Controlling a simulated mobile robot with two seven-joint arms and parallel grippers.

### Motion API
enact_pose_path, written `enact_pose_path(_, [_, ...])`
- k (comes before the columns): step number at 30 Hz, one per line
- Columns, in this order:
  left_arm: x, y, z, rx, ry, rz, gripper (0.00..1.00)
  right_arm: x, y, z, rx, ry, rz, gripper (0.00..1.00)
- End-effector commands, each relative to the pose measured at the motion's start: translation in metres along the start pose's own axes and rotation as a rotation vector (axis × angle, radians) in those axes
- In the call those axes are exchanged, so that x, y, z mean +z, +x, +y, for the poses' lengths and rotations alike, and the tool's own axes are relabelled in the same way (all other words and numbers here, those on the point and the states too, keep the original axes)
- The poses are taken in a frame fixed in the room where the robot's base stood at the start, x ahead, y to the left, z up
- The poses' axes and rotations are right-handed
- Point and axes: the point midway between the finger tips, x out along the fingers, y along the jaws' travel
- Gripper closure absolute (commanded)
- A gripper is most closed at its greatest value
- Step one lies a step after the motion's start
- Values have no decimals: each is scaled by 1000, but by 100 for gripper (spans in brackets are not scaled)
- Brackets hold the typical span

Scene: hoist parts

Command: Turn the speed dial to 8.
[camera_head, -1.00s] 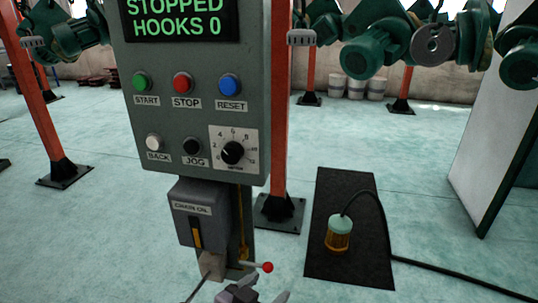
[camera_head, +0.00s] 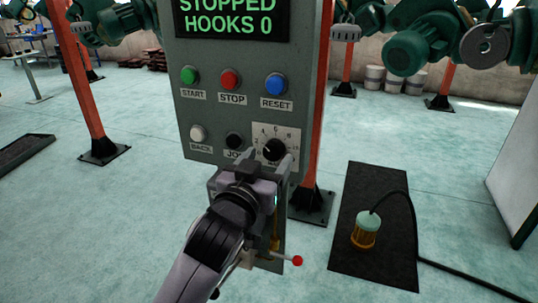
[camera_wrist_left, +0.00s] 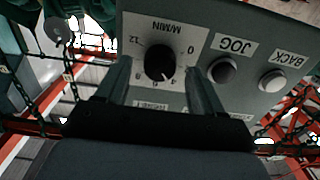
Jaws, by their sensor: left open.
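The speed dial (camera_head: 274,149) is a black round knob on a white scale plate at the lower right of the grey control panel (camera_head: 236,115). In the left wrist view the dial (camera_wrist_left: 160,62) appears upside down, its white pointer near the 4. My left gripper (camera_head: 269,158) is open, just in front of and slightly below the dial. In the left wrist view its fingers (camera_wrist_left: 160,74) stand on either side of the knob, with visible gaps. I cannot tell how deep they reach. My right gripper is in neither view.
Green start (camera_head: 189,75), red stop (camera_head: 230,79) and blue reset (camera_head: 276,85) buttons sit above. The white back (camera_head: 198,133) and black jog (camera_head: 234,140) buttons are left of the dial. A red-tipped lever (camera_head: 297,261) sticks out below. A lamp (camera_head: 365,229) stands on a dark mat (camera_head: 345,258).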

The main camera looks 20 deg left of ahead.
Motion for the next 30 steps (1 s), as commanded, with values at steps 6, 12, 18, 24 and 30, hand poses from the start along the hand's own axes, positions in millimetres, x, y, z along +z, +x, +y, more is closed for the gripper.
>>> enact_pose_path(6, [0,14,0,0,0,-1,32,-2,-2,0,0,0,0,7])
enact_pose_path(12, [1,16,0,0,0,-1,32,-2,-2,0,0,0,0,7])
enact_pose_path(18, [1,16,0,0,0,-1,62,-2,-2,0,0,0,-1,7])
enact_pose_path(24, [0,16,0,0,0,-1,88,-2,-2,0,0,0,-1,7])
enact_pose_path(30, [0,16,0,0,27,-1,88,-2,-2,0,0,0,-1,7])
